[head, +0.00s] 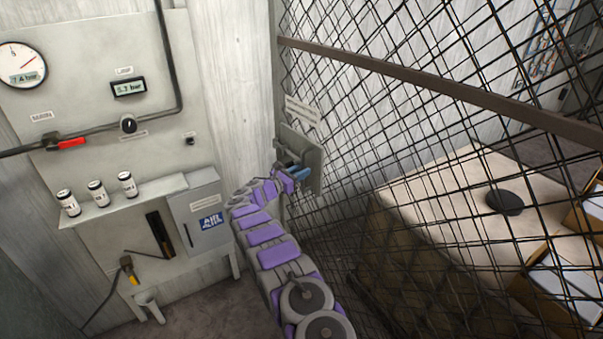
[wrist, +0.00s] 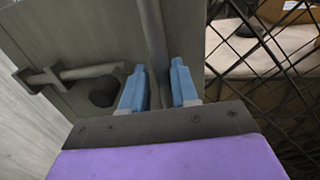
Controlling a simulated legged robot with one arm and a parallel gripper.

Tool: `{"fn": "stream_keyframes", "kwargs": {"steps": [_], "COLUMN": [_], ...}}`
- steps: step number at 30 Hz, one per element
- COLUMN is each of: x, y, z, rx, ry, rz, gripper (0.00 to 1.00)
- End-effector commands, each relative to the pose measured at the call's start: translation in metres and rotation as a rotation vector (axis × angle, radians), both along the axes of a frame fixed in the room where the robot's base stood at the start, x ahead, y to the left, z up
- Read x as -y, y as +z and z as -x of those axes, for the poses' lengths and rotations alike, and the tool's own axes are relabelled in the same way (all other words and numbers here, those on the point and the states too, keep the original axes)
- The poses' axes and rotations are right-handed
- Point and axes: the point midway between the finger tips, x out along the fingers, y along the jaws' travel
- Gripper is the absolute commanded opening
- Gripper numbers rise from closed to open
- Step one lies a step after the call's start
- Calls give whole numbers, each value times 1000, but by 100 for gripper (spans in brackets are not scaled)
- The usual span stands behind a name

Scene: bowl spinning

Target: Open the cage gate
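The cage gate (head: 370,110) is a dark wire mesh panel on the right in the head view; part of its mesh also shows in the wrist view (wrist: 262,45). A grey latch plate (head: 312,160) sits at its left edge. In the wrist view, a grey sliding bolt (wrist: 75,73) with a black knob (wrist: 104,91) lies left of my fingers. My gripper (head: 297,173) is at the plate. Its blue fingers (wrist: 158,75) are apart, with a grey upright bar (wrist: 152,35) showing between them. I cannot tell whether they touch the bar.
A grey wall panel with a gauge (head: 22,63), several canisters (head: 97,193) and a box (head: 200,212) stands left of my arm. Behind the mesh are a large pale block (head: 440,205) with a black disc (head: 504,201) and open cartons (head: 560,285).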

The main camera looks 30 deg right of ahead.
Motion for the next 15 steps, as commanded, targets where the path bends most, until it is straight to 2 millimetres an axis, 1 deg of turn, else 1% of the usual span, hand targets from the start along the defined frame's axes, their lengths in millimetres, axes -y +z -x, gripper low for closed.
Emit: {"fn": "stream_keyframes", "kwargs": {"steps": [1,3,10,13,15], "x": [-1,0,2,-4,-11], "y": [0,0,0,0,-1], "z": [0,1,3,4,5], "rx": [0,0,0,-2,-3], "ry": [0,-2,-5,-5,-4], "rz": [0,0,-1,-2,-2], "gripper": [34,38,38,38,38]}}
